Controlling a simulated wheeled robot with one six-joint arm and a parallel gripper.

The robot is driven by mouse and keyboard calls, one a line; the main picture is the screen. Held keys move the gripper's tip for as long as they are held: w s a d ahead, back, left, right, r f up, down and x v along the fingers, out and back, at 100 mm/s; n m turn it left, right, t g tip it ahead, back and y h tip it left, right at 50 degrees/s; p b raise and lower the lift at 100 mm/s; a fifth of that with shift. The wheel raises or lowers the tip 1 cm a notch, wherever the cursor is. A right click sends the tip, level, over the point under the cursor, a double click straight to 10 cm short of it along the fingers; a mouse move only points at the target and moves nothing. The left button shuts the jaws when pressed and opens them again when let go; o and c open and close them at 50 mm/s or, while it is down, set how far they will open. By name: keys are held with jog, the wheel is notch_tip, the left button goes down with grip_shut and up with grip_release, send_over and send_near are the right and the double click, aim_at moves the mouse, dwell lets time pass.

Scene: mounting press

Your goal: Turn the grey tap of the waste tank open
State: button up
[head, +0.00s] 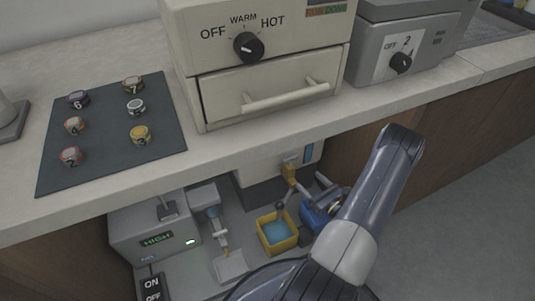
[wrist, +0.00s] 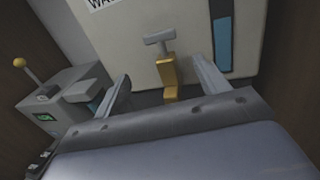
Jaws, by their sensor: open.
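The waste tank (wrist: 115,40) is a pale box under the counter, with a partly cut-off label and a blue level strip (wrist: 222,45). It also shows in the head view (head: 262,165). Its tap has a grey T-shaped handle (wrist: 159,38) above a brass body (wrist: 167,78). In the head view the brass part (head: 290,174) shows, and the handle is hard to make out. My gripper (wrist: 160,70) is open, with one finger on each side of the tap in the wrist view. I see no contact with the handle.
A yellow container (head: 293,241) with blue contents stands below the tap, beside a blue object (head: 314,218). The counter edge (head: 230,150) overhangs this space. A drawer unit (head: 265,95) stands on the counter.

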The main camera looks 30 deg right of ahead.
aim_at(290, 163)
jog(key=w, duration=0.3)
jog(key=w+a+b, duration=0.1)
jog(key=w, duration=0.3)
jog(key=w+b, duration=0.1)
jog(key=w, duration=0.3)
jog(key=shift+a, duration=0.3)
jog(key=shift+c, duration=0.2)
jog(key=shift+a, duration=0.1)
jog(key=c, duration=0.8)
